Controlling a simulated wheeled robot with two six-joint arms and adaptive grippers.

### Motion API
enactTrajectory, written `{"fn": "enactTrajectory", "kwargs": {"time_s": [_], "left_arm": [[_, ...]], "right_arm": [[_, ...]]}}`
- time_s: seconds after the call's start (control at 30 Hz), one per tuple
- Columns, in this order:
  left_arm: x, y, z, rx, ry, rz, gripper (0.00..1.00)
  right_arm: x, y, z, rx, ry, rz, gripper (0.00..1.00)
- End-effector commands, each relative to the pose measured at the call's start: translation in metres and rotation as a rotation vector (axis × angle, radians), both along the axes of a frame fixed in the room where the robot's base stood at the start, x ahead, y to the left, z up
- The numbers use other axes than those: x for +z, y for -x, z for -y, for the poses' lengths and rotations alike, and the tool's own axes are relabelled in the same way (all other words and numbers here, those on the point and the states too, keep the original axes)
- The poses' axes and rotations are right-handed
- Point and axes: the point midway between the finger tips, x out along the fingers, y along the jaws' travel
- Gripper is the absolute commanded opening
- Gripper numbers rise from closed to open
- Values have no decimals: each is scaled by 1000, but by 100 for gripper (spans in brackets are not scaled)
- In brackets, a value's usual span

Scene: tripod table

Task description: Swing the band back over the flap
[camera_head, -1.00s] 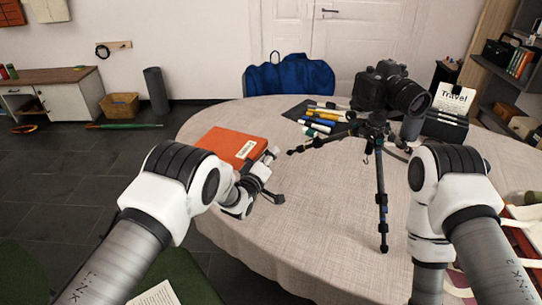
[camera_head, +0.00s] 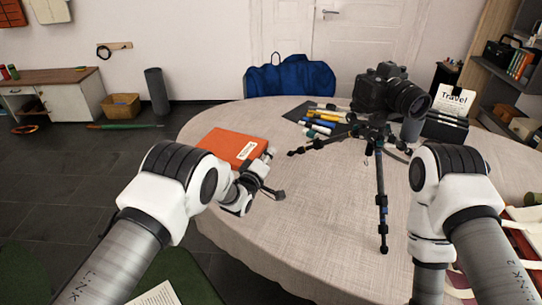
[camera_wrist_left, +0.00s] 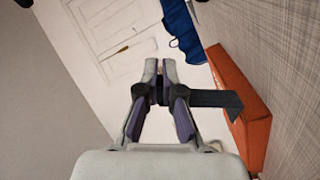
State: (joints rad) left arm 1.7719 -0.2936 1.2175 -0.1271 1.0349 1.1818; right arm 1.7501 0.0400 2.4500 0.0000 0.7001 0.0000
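The orange folder (camera_head: 228,143) with a white label lies flat near the left edge of the round table. It also shows at the right of the left wrist view (camera_wrist_left: 238,92). A dark flat band (camera_wrist_left: 215,99) runs from between my left fingers toward the orange folder. My left gripper (camera_wrist_left: 160,72) looks shut on this band, with only a narrow gap between its fingertips. In the head view my left gripper (camera_head: 262,163) is at the folder's right edge and hides part of it. The flap cannot be told apart from the cover. My right gripper is out of frame.
A tripod (camera_head: 380,190) with a black camera (camera_head: 390,92) stands right of the folder. Several markers (camera_head: 322,118) lie behind it. A blue chair (camera_head: 290,78) stands behind the table (camera_head: 310,235). The tabletop between folder and tripod is clear.

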Motion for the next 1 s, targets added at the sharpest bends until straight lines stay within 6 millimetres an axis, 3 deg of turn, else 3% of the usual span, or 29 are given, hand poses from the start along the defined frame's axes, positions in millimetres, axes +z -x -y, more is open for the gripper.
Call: {"fn": "enactTrajectory", "kwargs": {"time_s": [0.57, 1.0], "left_arm": [[19, -12, -28, 1, 370, -155, 0], [24, -16, -37, 1, 367, -154, 0]], "right_arm": [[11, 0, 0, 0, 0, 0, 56], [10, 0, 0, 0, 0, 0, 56]]}}
